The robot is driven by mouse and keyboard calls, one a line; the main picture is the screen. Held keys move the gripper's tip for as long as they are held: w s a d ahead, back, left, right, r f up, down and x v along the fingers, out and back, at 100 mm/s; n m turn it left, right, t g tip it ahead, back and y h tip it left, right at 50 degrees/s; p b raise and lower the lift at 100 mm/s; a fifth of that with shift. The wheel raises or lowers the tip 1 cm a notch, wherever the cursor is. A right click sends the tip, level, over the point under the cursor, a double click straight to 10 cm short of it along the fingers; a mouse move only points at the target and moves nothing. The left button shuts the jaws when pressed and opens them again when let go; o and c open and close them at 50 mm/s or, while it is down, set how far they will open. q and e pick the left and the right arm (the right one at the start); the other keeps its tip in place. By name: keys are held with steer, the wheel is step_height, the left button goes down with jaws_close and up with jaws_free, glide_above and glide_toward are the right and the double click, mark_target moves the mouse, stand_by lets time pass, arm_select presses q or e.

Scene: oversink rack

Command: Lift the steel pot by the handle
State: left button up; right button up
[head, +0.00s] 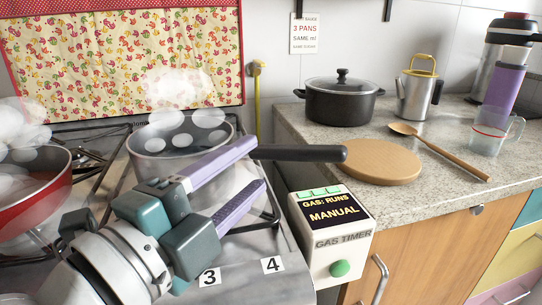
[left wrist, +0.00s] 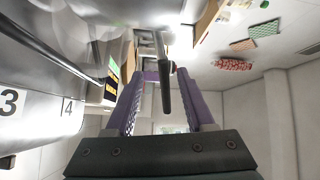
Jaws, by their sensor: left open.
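The steel pot (head: 150,143) stands upright on the stove's right burner, with pale bubbles or steam over it. Its long black handle (head: 300,153) points right, past the stove edge. In the left wrist view the handle (left wrist: 164,80) shows in the gap between my fingers. My left gripper (head: 258,163) is open, its two purple fingers reaching toward the handle's base, one tip above it and one below in the head view. I see no grip on the handle; whether a finger touches it I cannot tell. My right gripper is not in view.
A red pan (head: 42,205) steams at the left. A gas timer box (head: 330,235) stands below the handle. The counter holds a black lidded pot (head: 341,103), a round wooden board (head: 368,162), a wooden spoon (head: 440,152), a kettle (head: 415,98) and a glass cup (head: 490,138).

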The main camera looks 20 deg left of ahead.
mark_target(257, 154)
arm_select(q)
steer(key=x, duration=0.5)
steer(key=shift+w+a+r, duration=0.1)
steer(key=shift+a+r, duration=0.05)
steer(key=shift+r, duration=0.05)
jaws_close()
stand_by(1.0)
steer(key=shift+r, duration=0.1)
